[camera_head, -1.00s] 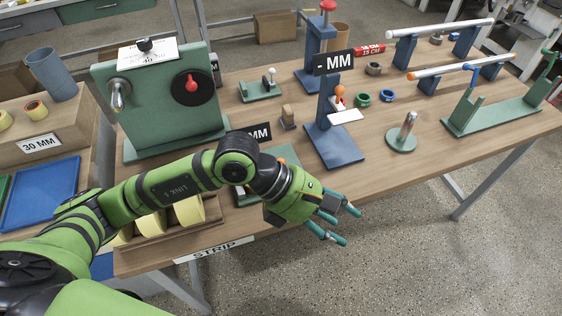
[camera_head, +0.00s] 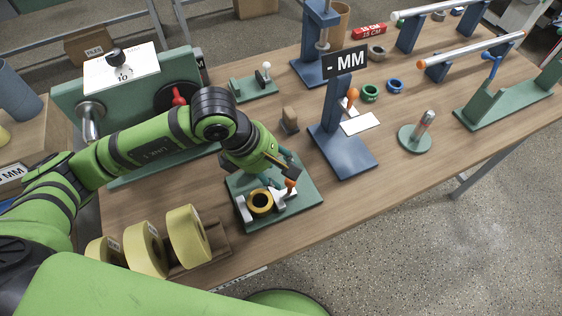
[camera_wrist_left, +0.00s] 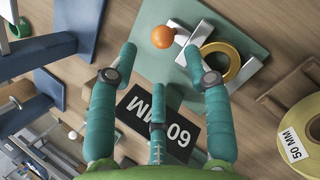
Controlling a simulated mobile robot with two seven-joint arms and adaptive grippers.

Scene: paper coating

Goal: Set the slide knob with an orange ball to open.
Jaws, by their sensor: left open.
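A small orange ball knob (camera_head: 291,184) stands on a green base plate (camera_head: 300,203) near the table's front edge, beside a yellow ring (camera_head: 260,203) and grey metal parts. My left gripper (camera_head: 277,171) is above this plate, its teal fingers spread and empty. In the left wrist view the orange ball (camera_wrist_left: 163,37) shows between the two upper fingertips (camera_wrist_left: 160,50), with a white bar and the yellow ring (camera_wrist_left: 220,63) to its right. I cannot tell whether a finger touches the ball. My right gripper is not in view.
Yellow tape rolls (camera_head: 187,236) stand in a wooden holder left of the plate. A black "60 MM" sign (camera_wrist_left: 160,122) lies under the fingers in the wrist view. A small wooden block (camera_head: 289,120) and a green panel (camera_head: 70,100) stand behind.

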